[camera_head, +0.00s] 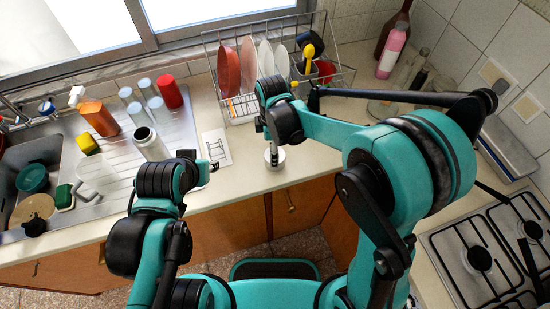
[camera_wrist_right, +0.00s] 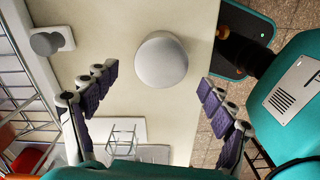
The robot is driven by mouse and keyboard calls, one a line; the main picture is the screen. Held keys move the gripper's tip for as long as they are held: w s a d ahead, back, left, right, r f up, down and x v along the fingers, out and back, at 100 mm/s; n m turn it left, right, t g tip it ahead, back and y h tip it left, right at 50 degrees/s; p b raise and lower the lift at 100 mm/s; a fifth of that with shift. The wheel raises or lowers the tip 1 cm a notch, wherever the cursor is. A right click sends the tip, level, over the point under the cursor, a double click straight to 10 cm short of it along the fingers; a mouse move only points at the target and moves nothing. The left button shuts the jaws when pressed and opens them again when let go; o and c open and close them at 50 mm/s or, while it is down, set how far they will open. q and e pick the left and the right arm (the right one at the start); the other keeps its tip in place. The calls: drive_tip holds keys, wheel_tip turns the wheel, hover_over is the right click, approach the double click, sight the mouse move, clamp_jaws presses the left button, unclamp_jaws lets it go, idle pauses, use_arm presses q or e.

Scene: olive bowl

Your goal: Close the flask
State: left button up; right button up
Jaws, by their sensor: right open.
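The flask (camera_head: 150,145) is a white cylinder with a dark open top, standing at the right end of the sink's drainboard. A small pale round piece, which looks like its lid (camera_head: 274,156), sits on the counter near the front edge. In the right wrist view the lid (camera_wrist_right: 161,60) is a plain pale disc. My right gripper (camera_wrist_right: 158,82) is open above the lid, with one finger on each side and none visibly touching it. My left gripper (camera_head: 212,166) is over the counter edge between flask and lid; its fingers are too small to read.
A printed sheet (camera_head: 216,148) lies between flask and lid. A dish rack (camera_head: 240,108) with plates stands behind. Several glasses (camera_head: 140,114), a red cup (camera_head: 169,91) and an orange container (camera_head: 99,118) crowd the drainboard. A stove (camera_head: 480,258) is at right.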

drive_tip(key=f+b, duration=0.1)
drive_tip(key=f, duration=0.4)
drive_tip(key=shift+d+f+b, duration=0.1)
drive_tip(key=shift+d+b, duration=0.1)
drive_tip(key=shift+b, duration=0.1)
drive_tip(key=c, duration=1.3)
drive_tip(key=shift+c, duration=0.2)
wheel_tip(320, 180, up, 5)
drive_tip(key=shift+f+p, duration=0.15)
drive_tip(key=shift+p, duration=0.7)
drive_tip(key=s+d+r+p, duration=0.2)
drive_tip(key=s+d+r, duration=0.4)
drive_tip(key=s+d, duration=0.2)
drive_tip(key=shift+d+r, duration=0.2)
drive_tip(key=shift+d, duration=0.05)
